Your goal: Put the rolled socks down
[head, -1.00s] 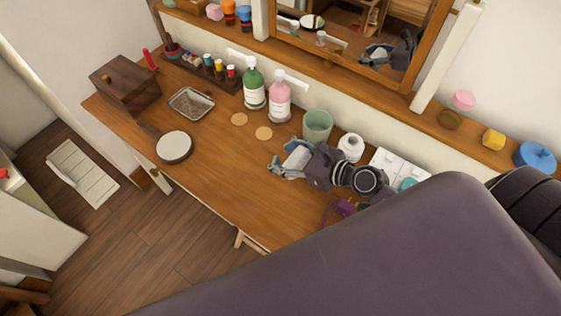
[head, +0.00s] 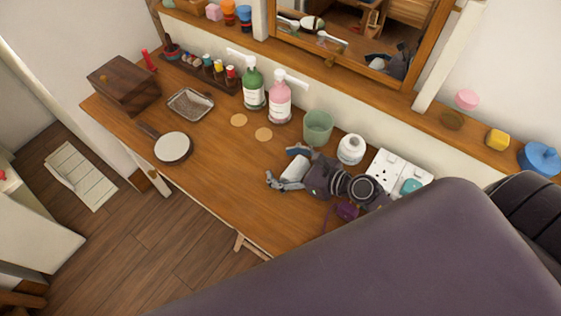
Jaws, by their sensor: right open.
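My right gripper (head: 282,167) is low over the wooden dressing table, its fingers spread. A pale, rounded bundle, which looks like the rolled socks (head: 294,168), lies between the fingers. The fingers and wrist partly hide it. It appears at or very near the tabletop (head: 215,165), but I cannot tell whether it touches the wood or a finger. My left gripper is not in view.
A green cup (head: 318,127) and a white jar (head: 350,149) stand close behind my right gripper. Pump bottles (head: 280,103), a hand mirror (head: 172,148), a metal tray (head: 190,104) and a wooden box (head: 125,83) stand farther left. The tabletop's front middle is clear.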

